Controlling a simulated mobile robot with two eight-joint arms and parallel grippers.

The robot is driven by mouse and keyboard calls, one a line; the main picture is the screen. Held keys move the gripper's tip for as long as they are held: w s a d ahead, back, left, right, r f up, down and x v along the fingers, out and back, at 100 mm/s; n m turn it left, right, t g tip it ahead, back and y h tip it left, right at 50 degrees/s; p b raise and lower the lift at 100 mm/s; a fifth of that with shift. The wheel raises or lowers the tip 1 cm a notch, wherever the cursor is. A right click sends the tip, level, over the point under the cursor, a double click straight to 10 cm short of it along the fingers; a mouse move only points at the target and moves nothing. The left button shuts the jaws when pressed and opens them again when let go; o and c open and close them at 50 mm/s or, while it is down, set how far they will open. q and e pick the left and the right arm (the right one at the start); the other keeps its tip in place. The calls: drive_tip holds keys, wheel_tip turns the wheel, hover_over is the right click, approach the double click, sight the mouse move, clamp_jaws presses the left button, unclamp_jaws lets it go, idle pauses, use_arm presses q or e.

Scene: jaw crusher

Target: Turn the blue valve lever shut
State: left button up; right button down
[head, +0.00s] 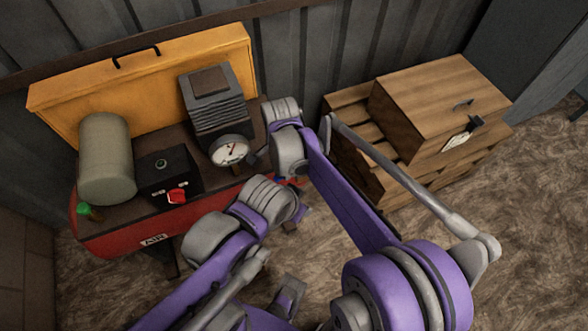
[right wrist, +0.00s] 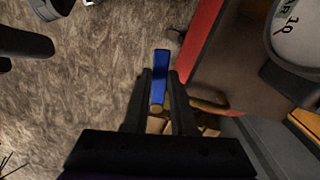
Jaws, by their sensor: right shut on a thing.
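The blue valve lever (right wrist: 161,68) shows in the right wrist view as a narrow blue bar with a brass-coloured end below it. My right gripper (right wrist: 159,76) has its two black fingers on either side of the bar and is shut on it. The far end of the lever sticks out past the fingertips. In the head view the lever is mostly hidden by my right arm at the right end of the red compressor tank (head: 110,238). My left arm is bent in front of the tank in the head view. Its fingers cannot be made out clearly.
A wooden crate (head: 440,95) on a pallet stands to the right. Open floor (head: 530,200) lies right of it.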

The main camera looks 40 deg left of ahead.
drive_tip(key=shift+w+a+m, duration=0.2)
drive_tip(key=shift+a+m, duration=0.35)
drive_tip(key=shift+m, duration=0.65)
drive_tip(key=c, duration=0.7)
unclamp_jaws()
wheel_tip(320, 180, up, 11)
drive_tip(key=shift+f+p, duration=0.1)
drive_tip(key=shift+p, duration=0.45)
